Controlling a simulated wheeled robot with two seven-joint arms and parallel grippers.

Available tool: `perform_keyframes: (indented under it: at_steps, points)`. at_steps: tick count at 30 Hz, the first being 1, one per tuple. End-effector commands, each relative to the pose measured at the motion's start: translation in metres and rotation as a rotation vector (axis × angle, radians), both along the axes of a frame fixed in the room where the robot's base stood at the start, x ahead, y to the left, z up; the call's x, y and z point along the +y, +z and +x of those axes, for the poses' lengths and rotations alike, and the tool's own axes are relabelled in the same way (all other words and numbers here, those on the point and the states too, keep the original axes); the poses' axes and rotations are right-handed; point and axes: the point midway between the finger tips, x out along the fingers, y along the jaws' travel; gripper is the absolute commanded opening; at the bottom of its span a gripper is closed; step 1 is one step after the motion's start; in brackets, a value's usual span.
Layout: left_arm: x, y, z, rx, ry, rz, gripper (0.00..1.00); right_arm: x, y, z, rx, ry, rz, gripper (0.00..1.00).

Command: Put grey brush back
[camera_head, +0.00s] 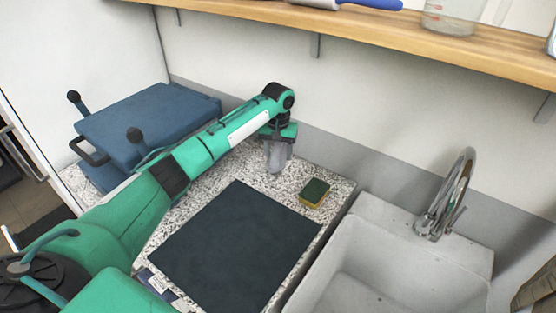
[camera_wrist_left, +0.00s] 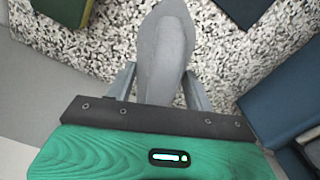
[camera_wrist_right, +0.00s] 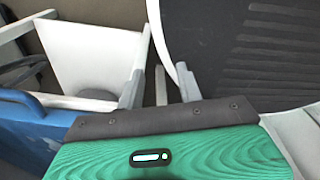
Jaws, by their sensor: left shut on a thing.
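The grey brush (camera_head: 277,158) hangs below my left gripper (camera_head: 278,144), near the back of the speckled counter. In the left wrist view the brush (camera_wrist_left: 165,45) is a smooth, pale grey shape with a rounded end, lying between the two fingers of the left gripper (camera_wrist_left: 160,85). The fingers are shut on it. Whether the brush touches the counter cannot be told. My right gripper (camera_wrist_right: 161,85) shows only in the right wrist view, its fingers apart and nothing held between them.
A dark mat (camera_head: 235,245) lies on the speckled counter (camera_head: 318,168), with a green and yellow sponge (camera_head: 314,193) beside it. A blue case (camera_head: 140,120) is at the left. A sink (camera_head: 390,265) with a tap (camera_head: 447,195) is at the right. A wooden shelf (camera_head: 400,35) runs above.

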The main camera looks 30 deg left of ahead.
Motion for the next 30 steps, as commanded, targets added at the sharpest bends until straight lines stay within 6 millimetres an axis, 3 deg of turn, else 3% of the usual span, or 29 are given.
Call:
perform_keyframes:
  at_steps: [10,22,23,25,30]
  points:
    - [0.000,-0.041,0.000,0.001,0.000,0.001,0.32,0.008,0.007,-0.006,0.008,0.000,0.009,0.36]
    - [0.000,-0.047,0.000,0.000,0.000,0.000,0.32,0.003,0.008,-0.007,0.010,0.002,0.002,0.36]
    - [0.000,-0.047,0.000,-0.001,0.000,0.001,0.59,0.002,0.007,-0.007,0.010,0.002,0.002,0.36]
    - [0.000,-0.047,0.000,-0.001,-0.001,0.001,0.73,0.001,0.007,-0.007,0.009,0.002,0.001,0.36]
    - [0.000,-0.047,0.000,0.000,0.000,0.000,0.75,0.000,0.007,-0.007,0.010,0.002,-0.001,0.36]
